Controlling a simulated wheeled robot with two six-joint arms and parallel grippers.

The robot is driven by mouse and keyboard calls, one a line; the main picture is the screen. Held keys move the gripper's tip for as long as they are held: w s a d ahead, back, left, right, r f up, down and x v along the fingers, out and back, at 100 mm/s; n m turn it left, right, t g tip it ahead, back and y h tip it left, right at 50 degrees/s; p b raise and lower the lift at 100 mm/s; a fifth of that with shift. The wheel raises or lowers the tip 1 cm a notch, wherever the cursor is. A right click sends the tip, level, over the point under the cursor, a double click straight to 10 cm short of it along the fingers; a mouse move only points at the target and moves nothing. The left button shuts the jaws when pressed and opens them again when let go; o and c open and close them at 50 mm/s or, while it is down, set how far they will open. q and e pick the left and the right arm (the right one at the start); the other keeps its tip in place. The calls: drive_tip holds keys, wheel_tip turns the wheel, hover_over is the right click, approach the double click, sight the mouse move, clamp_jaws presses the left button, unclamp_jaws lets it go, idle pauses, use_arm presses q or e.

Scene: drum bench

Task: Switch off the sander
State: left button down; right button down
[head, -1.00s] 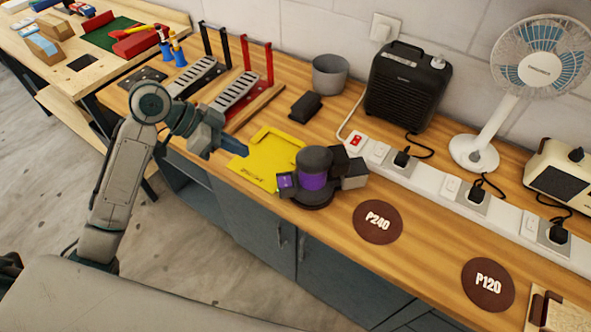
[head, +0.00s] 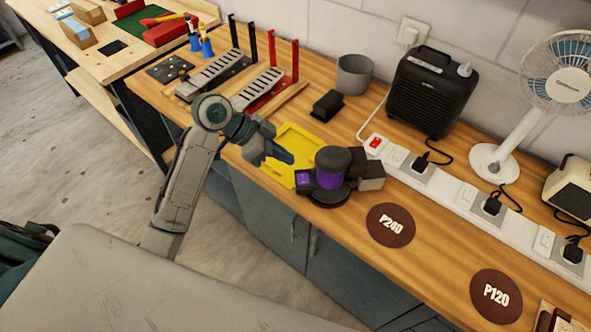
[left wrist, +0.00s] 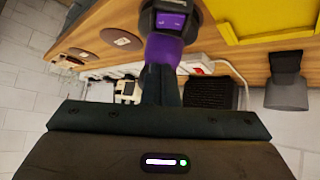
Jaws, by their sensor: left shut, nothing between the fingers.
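The sander (head: 332,188) is dark grey with a purple band and stands upright on the wooden bench, at the right edge of a yellow tray (head: 279,177). A small block with a purple face (head: 304,178) juts from its left side. My left gripper (head: 290,158) is shut and empty, its tips just left of the sander and above the tray. In the left wrist view the shut fingers (left wrist: 160,82) point at the sander's purple panel (left wrist: 171,21) and overlap its body. I cannot tell whether they touch it. My right gripper is not in view.
A white power strip (head: 455,194) with a red switch (head: 374,143) runs behind the sander. A black box (head: 323,106) and a grey cup (head: 354,74) stand behind the tray. Discs marked P240 (head: 391,225) and P120 (head: 496,296) lie on the right.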

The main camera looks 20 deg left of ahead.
sight(307, 181)
use_arm(q)
drive_tip(key=p+x, duration=0.1)
drive_tip(key=x, duration=0.3)
drive_tip(key=shift+s, duration=0.1)
wheel_tip(307, 181, down, 2)
drive_tip(key=shift+s+f+p, duration=0.1)
drive_tip(key=shift+f+p, duration=0.1)
drive_tip(key=shift+p, duration=0.6)
drive_tip(key=shift+s+f, duration=0.1)
drive_tip(key=shift+f, duration=0.65)
